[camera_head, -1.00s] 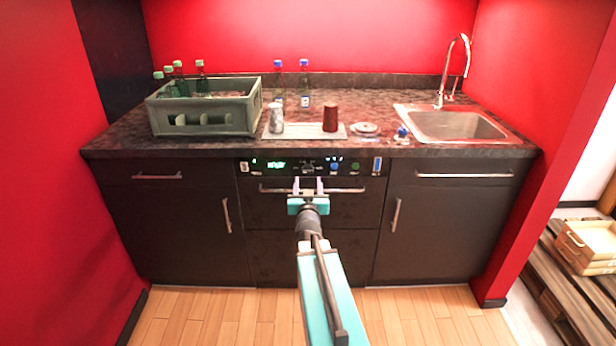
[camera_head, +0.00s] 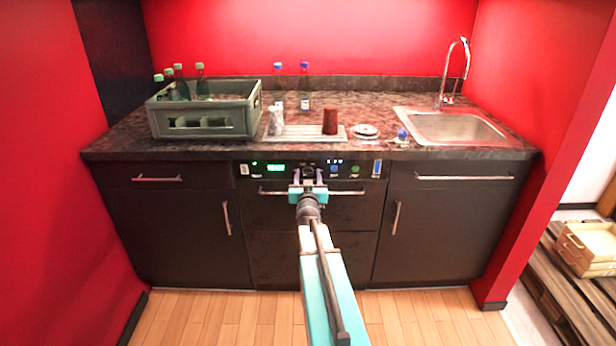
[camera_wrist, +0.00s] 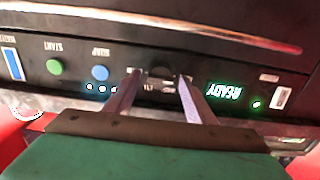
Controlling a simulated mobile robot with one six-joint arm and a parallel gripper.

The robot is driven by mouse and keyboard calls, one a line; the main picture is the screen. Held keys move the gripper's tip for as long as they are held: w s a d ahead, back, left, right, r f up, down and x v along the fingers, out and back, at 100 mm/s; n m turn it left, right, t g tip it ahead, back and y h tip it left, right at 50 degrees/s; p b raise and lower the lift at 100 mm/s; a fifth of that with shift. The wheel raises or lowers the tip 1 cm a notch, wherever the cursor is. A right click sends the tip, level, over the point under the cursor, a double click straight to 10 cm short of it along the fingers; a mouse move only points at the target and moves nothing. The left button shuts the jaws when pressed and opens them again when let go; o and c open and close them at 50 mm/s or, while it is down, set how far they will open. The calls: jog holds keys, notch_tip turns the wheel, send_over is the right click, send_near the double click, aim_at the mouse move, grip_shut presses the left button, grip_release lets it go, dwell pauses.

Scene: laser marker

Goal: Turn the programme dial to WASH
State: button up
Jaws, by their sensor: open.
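The black programme dial (camera_wrist: 161,73) sits on the dark control panel and shows between my fingertips in the wrist view, upside down there. In the head view the dial (camera_head: 308,168) is partly hidden by my gripper (camera_head: 308,178). My gripper (camera_wrist: 157,76) is open, with one finger on each side of the dial; I cannot tell whether they touch it. The dial's labels are too small or covered to read, so its setting cannot be told. A green display (camera_wrist: 224,90) reads READY.
Blue (camera_wrist: 100,73) and green (camera_wrist: 54,66) buttons sit beside the dial on the panel. A long bar handle (camera_head: 275,191) runs just below it. On the worktop (camera_head: 385,145) above are a bottle crate (camera_head: 205,127), a red cup (camera_head: 330,121) and a sink (camera_head: 455,125).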

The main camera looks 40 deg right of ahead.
jog(key=shift+c, duration=0.4)
jog(key=c, duration=1)
jog(key=shift+o, duration=0.2)
jog(key=shift+m, duration=0.4)
jog(key=m+b, duration=0.1)
jog(key=m, duration=0.1)
jog(key=m+b, duration=0.2)
jog(key=m, duration=0.1)
jog(key=shift+d+f, duration=0.15)
jog(key=m+b, duration=0.2)
jog(key=m, duration=0.4)
jog(key=shift+s, duration=0.1)
jog(key=o, duration=1)
